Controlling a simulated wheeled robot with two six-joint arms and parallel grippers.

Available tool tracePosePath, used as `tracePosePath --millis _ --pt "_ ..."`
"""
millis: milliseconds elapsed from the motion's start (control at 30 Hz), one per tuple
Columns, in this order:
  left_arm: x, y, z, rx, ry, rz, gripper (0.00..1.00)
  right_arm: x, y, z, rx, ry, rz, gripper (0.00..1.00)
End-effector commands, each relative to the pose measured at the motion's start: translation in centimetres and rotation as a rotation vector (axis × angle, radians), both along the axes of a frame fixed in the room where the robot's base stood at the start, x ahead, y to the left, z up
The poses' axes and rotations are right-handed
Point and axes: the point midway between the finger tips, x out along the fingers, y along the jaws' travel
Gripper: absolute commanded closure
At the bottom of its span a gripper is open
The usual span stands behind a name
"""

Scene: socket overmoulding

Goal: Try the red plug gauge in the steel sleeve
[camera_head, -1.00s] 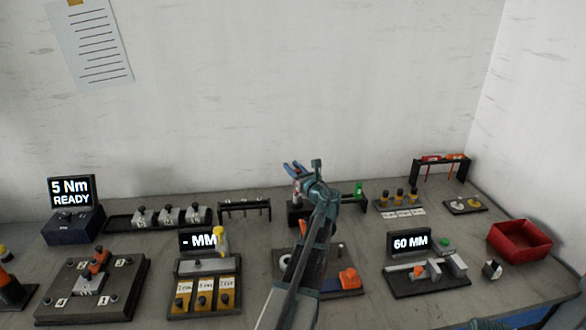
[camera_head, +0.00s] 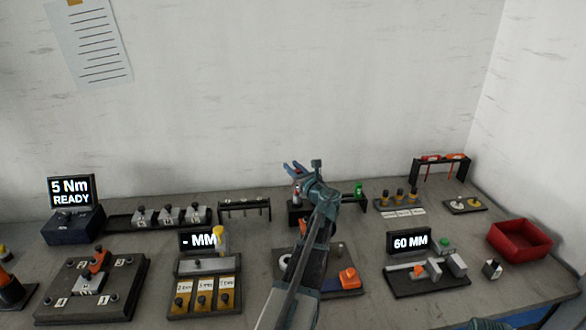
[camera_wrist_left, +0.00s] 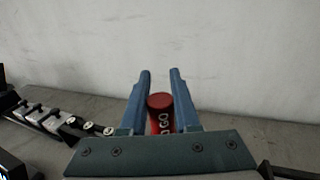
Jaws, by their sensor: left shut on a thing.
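The red plug gauge (camera_wrist_left: 159,115) stands between the two fingers of my left gripper (camera_wrist_left: 160,90) in the left wrist view, its round red top facing the camera and white lettering on its side. In the head view the left gripper (camera_head: 294,170) is shut on the gauge above the dark gauge stand at the back middle. Only a little red (camera_head: 297,188) shows there, and I cannot tell whether the gauge touches the stand. The green gauge (camera_head: 359,188) is at the stand's right end. I cannot pick out the steel sleeve for certain.
My left arm covers part of a dark board with an orange block (camera_head: 348,279). A measuring fixture reading 60 MM (camera_head: 411,242), a small metal piece (camera_head: 492,269) and a red bin (camera_head: 520,239) are to the right. A dark rack (camera_head: 245,208) is to the left.

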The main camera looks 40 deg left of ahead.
Motion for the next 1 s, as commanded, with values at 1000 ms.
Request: tracePosePath --millis 1000 --pt "0.0 0.0 -0.53 0.0 0.0 0.0 1.0 0.0 0.0 -0.52 0.0 0.0 0.0 0.5"
